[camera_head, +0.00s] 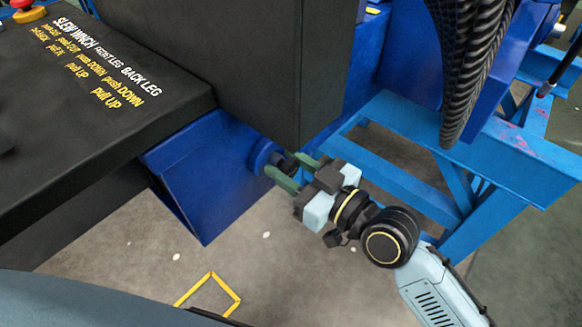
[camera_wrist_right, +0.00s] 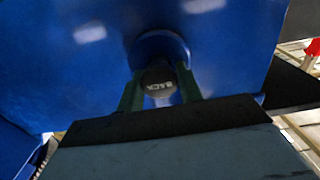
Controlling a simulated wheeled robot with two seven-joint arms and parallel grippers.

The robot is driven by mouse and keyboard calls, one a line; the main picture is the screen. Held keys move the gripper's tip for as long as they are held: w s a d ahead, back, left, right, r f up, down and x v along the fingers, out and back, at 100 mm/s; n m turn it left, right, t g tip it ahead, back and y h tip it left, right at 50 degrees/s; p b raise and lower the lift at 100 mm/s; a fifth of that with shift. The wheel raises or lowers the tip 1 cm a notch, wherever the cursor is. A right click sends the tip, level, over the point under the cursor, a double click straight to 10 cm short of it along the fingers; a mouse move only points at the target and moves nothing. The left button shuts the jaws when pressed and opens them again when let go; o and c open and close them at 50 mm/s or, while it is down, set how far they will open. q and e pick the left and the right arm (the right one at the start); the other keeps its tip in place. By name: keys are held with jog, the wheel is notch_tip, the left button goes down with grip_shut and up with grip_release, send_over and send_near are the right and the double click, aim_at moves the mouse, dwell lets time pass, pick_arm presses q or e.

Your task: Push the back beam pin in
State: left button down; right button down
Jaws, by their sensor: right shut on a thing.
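The back beam pin (camera_wrist_right: 158,82) has a dark round head with pale lettering that looks like "BACK". It sits in a round blue collar (camera_head: 262,156) on the blue beam (camera_head: 205,175). My right gripper (camera_head: 288,172) comes in from the lower right with its green fingers on both sides of the pin head. In the right wrist view the fingers (camera_wrist_right: 160,92) are shut on the pin head. The pin's shaft is hidden inside the collar. My left gripper is not in view.
A black control panel (camera_head: 110,90) with printed labels and a red button (camera_head: 25,8) is at the upper left. A dark box (camera_head: 270,60) hangs just above the pin. A light blue stand (camera_head: 440,130) and a ridged black hose (camera_head: 470,70) are to the right.

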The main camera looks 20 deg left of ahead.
jog(key=shift+r, duration=0.1)
jog(key=c, duration=1.1)
grip_release()
jog(key=shift+w+a, duration=0.1)
jog(key=shift+a, duration=0.05)
jog(key=shift+o, duration=0.4)
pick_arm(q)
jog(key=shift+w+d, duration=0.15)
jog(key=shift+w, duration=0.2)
